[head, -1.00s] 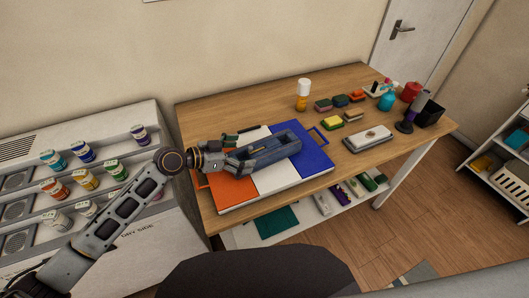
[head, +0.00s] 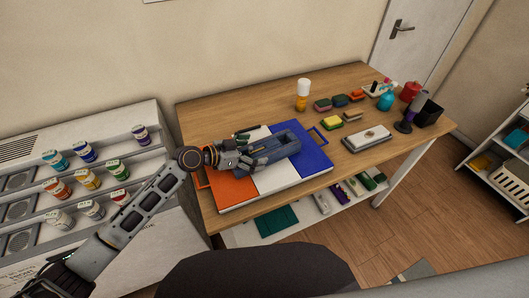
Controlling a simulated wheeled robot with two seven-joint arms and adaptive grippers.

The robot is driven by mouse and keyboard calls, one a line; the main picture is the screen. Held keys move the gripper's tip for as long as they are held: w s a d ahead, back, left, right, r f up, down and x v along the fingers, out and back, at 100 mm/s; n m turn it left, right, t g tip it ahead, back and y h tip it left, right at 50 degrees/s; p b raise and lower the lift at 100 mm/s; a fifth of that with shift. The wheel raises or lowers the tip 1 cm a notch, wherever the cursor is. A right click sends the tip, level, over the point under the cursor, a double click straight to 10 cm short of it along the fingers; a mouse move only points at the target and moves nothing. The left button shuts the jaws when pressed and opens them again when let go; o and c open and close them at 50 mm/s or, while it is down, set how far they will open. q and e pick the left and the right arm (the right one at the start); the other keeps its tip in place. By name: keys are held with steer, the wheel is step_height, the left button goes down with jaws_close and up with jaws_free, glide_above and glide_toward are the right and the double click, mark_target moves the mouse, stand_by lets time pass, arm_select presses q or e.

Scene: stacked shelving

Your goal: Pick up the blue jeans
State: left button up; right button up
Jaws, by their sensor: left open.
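The blue jeans (head: 278,148) lie folded across the white and blue parts of a flat orange, white and blue board (head: 280,180) on the wooden table. My left gripper (head: 246,160) is open at the left end of the jeans, low over the board. Its fingers overlap the near-left end of the jeans in the picture; I cannot tell whether they touch the cloth. My right gripper is not in view.
Sponges (head: 332,123), a white-topped bottle (head: 303,94), a grey tray (head: 367,139) and spray bottles stand on the table's right half. A white rack of small jars (head: 88,178) stands at left. The table's back left is clear.

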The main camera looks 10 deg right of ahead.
arm_select(q)
steer(key=shift+c, duration=1.6)
steer(key=c, duration=0.5)
steer(key=shift+s+f, duration=0.1)
steer(key=c, duration=0.4)
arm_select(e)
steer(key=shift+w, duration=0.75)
